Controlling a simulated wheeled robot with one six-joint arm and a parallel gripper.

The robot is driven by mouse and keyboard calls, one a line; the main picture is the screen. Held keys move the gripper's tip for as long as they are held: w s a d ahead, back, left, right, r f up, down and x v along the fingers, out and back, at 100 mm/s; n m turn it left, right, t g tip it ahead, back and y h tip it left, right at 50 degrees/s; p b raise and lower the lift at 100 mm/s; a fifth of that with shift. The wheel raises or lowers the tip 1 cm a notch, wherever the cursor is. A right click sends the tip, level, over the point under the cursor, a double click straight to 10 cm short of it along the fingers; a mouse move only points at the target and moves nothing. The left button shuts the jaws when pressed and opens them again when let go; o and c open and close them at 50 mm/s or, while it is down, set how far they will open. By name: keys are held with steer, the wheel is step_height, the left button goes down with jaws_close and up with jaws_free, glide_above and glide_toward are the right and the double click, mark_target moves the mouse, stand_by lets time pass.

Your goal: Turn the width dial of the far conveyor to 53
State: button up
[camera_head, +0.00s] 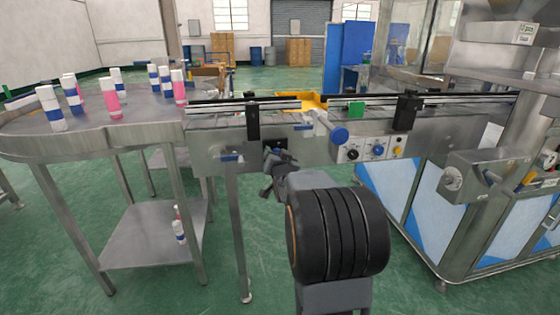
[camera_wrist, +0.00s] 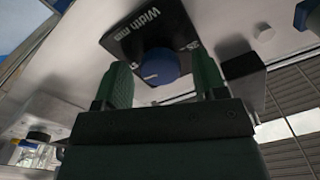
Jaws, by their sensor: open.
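The blue width dial (camera_wrist: 160,67) sits on a black plate marked "Width mm" (camera_wrist: 150,38) in the wrist view. A short pale mark shows on its face; the scale numbers are partly hidden and too unclear to read. My gripper (camera_wrist: 160,80) is open, with one green finger on each side of the dial; I cannot tell whether they touch it. In the head view my gripper (camera_head: 277,163) is at the front face of the conveyor (camera_head: 215,150), just below a small blue dial (camera_head: 274,151).
A larger blue knob (camera_head: 340,135) on a rod sticks out to the right of my gripper. A panel with several knobs (camera_head: 376,150) is beyond it. A grey machine box (camera_head: 485,172) is at right.

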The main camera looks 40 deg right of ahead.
steer(key=p+v, duration=0.1)
steer(key=v, duration=1.2)
steer(key=shift+s, duration=0.3)
steer(key=shift+a, duration=0.15)
